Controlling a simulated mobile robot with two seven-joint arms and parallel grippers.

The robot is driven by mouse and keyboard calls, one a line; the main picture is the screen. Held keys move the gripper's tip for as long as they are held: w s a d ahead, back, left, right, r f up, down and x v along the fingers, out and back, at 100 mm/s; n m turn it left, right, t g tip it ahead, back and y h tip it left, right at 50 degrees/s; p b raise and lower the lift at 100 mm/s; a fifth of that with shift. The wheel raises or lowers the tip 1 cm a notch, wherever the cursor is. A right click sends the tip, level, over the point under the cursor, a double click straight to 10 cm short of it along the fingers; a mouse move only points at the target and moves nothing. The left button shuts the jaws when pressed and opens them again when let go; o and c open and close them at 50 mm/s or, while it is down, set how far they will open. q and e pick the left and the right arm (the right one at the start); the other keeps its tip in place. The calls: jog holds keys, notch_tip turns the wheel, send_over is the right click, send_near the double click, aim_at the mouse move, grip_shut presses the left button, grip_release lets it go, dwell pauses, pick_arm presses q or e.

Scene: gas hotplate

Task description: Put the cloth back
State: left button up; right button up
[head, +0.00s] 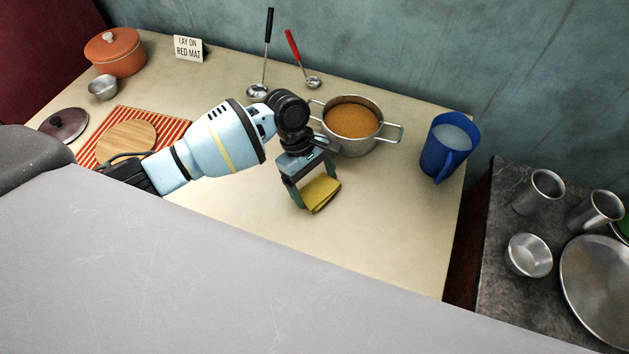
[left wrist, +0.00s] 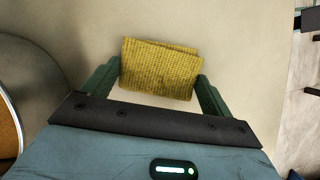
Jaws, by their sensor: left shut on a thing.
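A folded yellow cloth (head: 321,194) is held between the fingers of my left gripper (head: 308,196), over the cream worktop. In the left wrist view, the cloth (left wrist: 160,70) spans between the two green fingertips (left wrist: 160,82), which press on its sides. I cannot tell whether the cloth touches the worktop. The steel pot (head: 357,140) with orange-brown contents stands just behind the gripper; its rim also shows at the left of the left wrist view (left wrist: 38,85). My right gripper is not in view.
A blue jug (head: 446,150) stands right of the pot. A red striped mat (head: 172,130) with a round board (head: 125,143) is at left, near a lid (head: 63,124), small bowl (head: 103,87) and orange pot (head: 115,55). The front right worktop (head: 400,220) is clear.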

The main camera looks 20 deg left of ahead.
pick_arm(q)
jog(key=shift+f, duration=0.15)
jog(key=o, duration=0.7)
jog(key=shift+o, duration=0.5)
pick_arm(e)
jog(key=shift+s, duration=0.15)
pick_arm(q)
jog(key=shift+r, duration=0.2)
jog(key=p+v, duration=0.1)
jog(key=v, duration=1.1)
jog(key=shift+p, duration=0.3)
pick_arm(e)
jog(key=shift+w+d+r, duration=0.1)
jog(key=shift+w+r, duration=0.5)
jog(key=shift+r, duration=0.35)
